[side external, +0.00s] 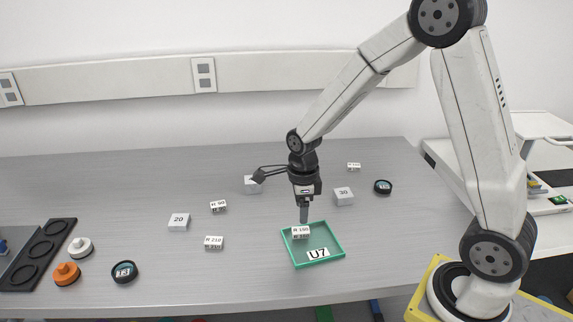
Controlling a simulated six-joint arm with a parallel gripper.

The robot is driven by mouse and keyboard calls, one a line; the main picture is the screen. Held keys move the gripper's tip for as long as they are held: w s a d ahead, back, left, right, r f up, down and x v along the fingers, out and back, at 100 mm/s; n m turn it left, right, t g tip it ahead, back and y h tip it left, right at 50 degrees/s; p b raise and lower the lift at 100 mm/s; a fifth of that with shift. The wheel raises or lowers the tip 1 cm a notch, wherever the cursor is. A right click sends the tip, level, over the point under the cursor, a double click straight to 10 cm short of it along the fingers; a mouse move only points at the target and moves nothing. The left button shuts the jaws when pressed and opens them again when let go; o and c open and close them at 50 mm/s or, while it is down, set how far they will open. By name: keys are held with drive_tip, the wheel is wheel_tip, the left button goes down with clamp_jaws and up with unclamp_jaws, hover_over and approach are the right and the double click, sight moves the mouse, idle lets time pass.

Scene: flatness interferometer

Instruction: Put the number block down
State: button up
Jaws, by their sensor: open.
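A small white number block (300,232), with lettering that looks like "R 180", is at the left back part of the green tray marked U7 (333,262). My gripper (304,219) points down directly above the block. Its fingers are seen edge-on, so the gap between them is hidden; the jaws are open. The fingertips are close to the block's top, and I cannot tell whether they still touch it. The block appears upright and rests in the tray.
Other white blocks stand around: "20" (179,222), "30" (343,196), "R 210" (214,243) and "R 90" (218,207). The front right table is clear.

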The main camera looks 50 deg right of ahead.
sight(301, 230)
drive_tip(key=shift+r, duration=2.85)
drive_tip(key=s+a+f+n+t, duration=0.1)
drive_tip(key=s+n, duration=0.3)
drive_tip(key=n, duration=0.9)
drive_tip(key=s+a+f+n+t, duration=0.1)
drive_tip(key=s+n, duration=0.4)
drive_tip(key=n, duration=0.9)
drive_tip(key=shift+s+a+f+t, duration=0.3)
drive_tip(key=shift+a+f, duration=0.2)
drive_tip(key=shift+a, duration=0.4)
drive_tip(key=shift+w, duration=0.1)
drive_tip(key=o, duration=0.3)
drive_tip(key=shift+o, duration=0.2)
